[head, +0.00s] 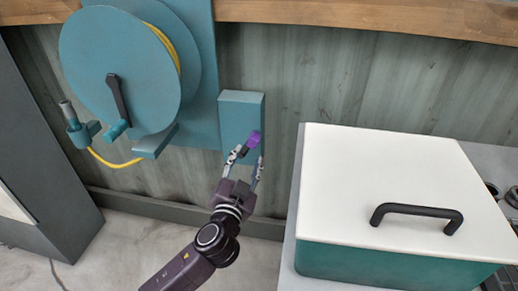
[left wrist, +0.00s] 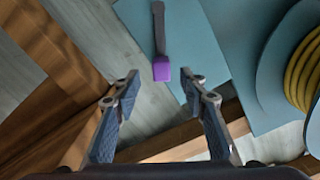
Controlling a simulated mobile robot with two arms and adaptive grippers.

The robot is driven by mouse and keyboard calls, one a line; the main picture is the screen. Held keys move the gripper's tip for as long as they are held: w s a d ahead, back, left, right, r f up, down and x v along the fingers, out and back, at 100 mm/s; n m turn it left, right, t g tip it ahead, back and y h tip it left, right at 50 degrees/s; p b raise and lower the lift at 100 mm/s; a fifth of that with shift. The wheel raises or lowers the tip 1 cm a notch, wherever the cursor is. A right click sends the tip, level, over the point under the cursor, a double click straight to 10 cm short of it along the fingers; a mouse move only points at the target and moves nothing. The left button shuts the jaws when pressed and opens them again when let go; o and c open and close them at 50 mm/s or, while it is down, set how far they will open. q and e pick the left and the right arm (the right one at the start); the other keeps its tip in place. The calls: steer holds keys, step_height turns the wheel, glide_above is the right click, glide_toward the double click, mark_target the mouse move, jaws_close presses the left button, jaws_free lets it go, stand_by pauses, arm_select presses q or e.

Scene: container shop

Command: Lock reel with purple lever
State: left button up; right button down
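The purple lever (head: 253,140) sits at the lower right of a teal box (head: 240,113) on the wall panel. In the left wrist view its purple tip (left wrist: 161,73) hangs from a dark stem. My left gripper (head: 247,157) is open, with its fingertips close to the purple tip. In the left wrist view the tip lies just beyond and between the open fingers (left wrist: 159,82); I see no grip on it. The teal reel (head: 105,65) with yellow hose is on the wall to the left, with a black crank. My right gripper is out of view.
A white-lidded teal box (head: 395,190) with a black handle stands on a grey counter close to the right of my left gripper. A wooden ledge (head: 370,18) runs above. A dark cabinet (head: 40,170) stands at left. Floor is clear below the reel.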

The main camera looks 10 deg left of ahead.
mark_target(251, 145)
arm_select(q)
steer(key=shift+w+r, duration=0.25)
steer(key=shift+w, duration=0.05)
steer(key=w, duration=0.7)
steer(key=shift+f, duration=0.1)
jaws_close()
